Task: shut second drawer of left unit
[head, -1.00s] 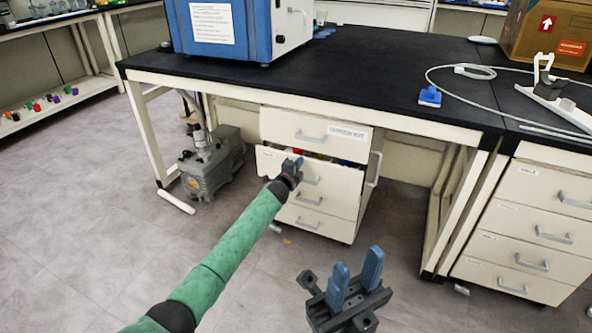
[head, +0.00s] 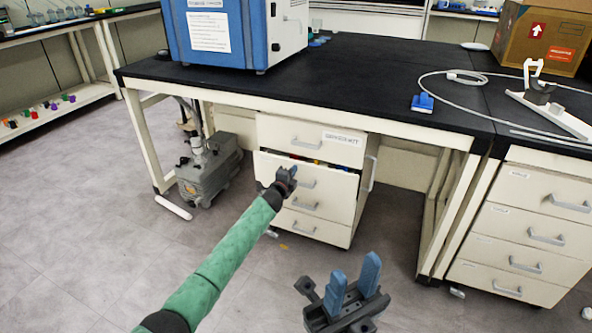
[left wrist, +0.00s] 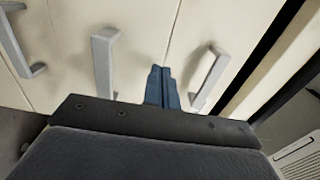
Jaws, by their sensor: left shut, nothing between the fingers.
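The left unit (head: 327,230) is a cream drawer cabinet under the black bench. Its second drawer (head: 265,165) stands partly out, with small coloured items showing in the gap below the top drawer. My left gripper (head: 290,172) is shut and empty at that drawer's front, beside its handle (head: 307,184). In the left wrist view, the blue fingers (left wrist: 161,82) are together, between two handles and near a seam between drawer fronts. I cannot tell whether they touch the front. My right gripper (head: 352,283) is at the lower middle, its two blue fingers apart, holding nothing.
A grey pump (head: 210,172) stands on the floor left of the unit. A blue and white machine (head: 235,35) is on the bench (head: 370,75). Another drawer unit (head: 525,235) stands at the right.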

